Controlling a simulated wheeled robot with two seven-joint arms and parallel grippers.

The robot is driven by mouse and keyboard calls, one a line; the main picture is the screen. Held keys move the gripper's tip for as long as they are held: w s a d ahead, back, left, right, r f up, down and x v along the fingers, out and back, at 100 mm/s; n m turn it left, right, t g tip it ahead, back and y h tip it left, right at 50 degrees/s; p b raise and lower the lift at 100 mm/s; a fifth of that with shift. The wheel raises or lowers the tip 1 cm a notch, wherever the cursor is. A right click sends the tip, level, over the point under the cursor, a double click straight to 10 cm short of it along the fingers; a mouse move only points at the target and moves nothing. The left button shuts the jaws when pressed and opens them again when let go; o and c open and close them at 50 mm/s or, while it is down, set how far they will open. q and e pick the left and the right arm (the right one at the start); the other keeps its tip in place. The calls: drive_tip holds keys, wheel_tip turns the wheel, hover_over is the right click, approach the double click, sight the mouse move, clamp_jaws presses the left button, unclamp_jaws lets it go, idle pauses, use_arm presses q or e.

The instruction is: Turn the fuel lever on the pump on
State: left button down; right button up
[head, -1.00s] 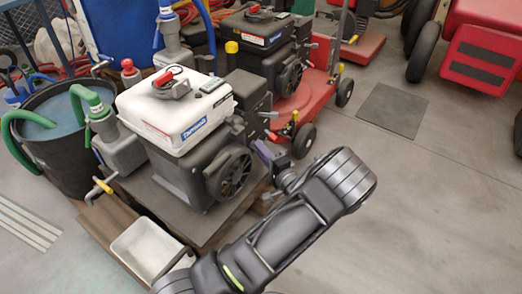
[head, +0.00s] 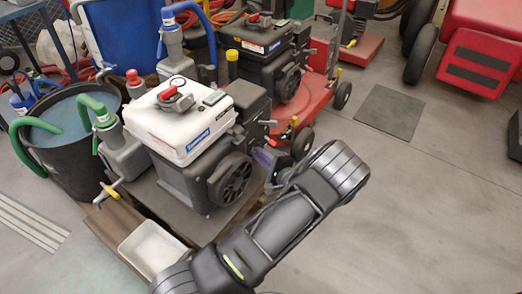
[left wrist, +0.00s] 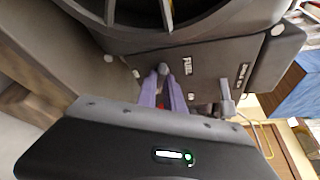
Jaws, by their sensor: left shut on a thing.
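The pump (head: 180,130) has a white top cover, a dark engine body and a round black recoil housing. It stands upright on a dark base in the head view. Its lower side panel (left wrist: 205,82) fills the upper part of the left wrist view, with a FUEL label (left wrist: 187,66). The fuel lever (left wrist: 163,69) shows as a small grey tip beside that label, between the fingers. My left gripper (left wrist: 164,76), with purple fingers, is shut on it. In the head view my left gripper (head: 264,160) is at the pump's right side, partly hidden by my wrist.
A second lever (left wrist: 226,96) sits on the same panel, to the right. A black-topped engine on a red wheeled machine (head: 318,90) stands behind. A black water tub (head: 68,150) with a green hose is at left, a white tray (head: 152,248) in front.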

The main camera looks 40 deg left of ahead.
use_arm(q)
drive_tip(key=m+g+p, duration=0.1)
drive_tip(key=m, duration=0.1)
drive_tip(key=m+g+h+p, duration=0.1)
drive_tip(key=m, duration=0.1)
drive_tip(key=m+g+p, duration=0.1)
drive_tip(key=m, duration=0.1)
drive_tip(key=shift+w+r+m+g+h+p, duration=0.2)
drive_tip(key=shift+w+m+g+h+p, duration=0.1)
drive_tip(key=shift+g+p, duration=0.1)
drive_tip(key=shift+w+m+g, duration=0.1)
drive_tip(key=shift+m+g, duration=0.7)
drive_tip(key=shift+m, duration=0.4)
drive_tip(key=c, duration=1.5)
unclamp_jaws()
drive_tip(key=shift+o, duration=0.2)
drive_tip(key=shift+r, duration=0.1)
